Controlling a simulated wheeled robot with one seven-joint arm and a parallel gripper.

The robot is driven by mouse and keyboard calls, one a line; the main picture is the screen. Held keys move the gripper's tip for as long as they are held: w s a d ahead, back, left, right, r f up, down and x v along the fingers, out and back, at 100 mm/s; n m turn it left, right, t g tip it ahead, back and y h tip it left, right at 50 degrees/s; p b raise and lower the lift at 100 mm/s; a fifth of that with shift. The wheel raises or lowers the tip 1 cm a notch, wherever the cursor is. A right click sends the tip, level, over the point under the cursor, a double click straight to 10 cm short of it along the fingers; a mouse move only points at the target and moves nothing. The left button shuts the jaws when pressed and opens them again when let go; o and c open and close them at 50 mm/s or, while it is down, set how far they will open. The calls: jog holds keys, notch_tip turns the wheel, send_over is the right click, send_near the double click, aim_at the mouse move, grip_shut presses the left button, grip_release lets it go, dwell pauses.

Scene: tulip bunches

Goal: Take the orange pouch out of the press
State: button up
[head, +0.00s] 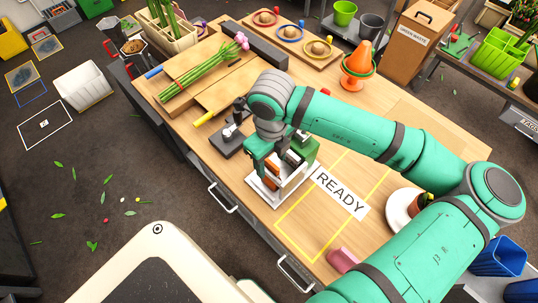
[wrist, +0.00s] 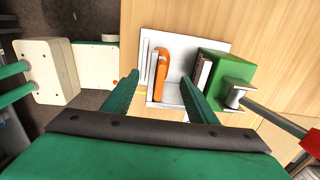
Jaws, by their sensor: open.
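The press is a white bracket (wrist: 218,45) with upright plates and a green block (wrist: 210,82) at its right in the wrist view. In the head view the press's white base (head: 264,195) stands on the bench under my arm. The orange pouch (wrist: 161,72) stands on edge between white plates of the press. Its orange also shows in the head view (head: 276,181), partly hidden. My gripper (wrist: 160,82) is open, with its two green fingers to either side of the pouch in the picture. I cannot tell whether they touch it.
A READY sign (head: 341,192) and a yellow outlined area lie right of the press. A grey stand (head: 229,141) is close at its left. Tulips (head: 205,68) lie on a board behind. An orange cone (head: 359,66) and a white plate (head: 399,208) stand farther right.

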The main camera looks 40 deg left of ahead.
notch_tip(320, 180, down, 9)
jog(key=shift+r, duration=0.1)
dwell(0.3)
jog(key=shift+c, duration=0.4)
jog(key=c, duration=1.1)
jog(key=shift+r, duration=0.15)
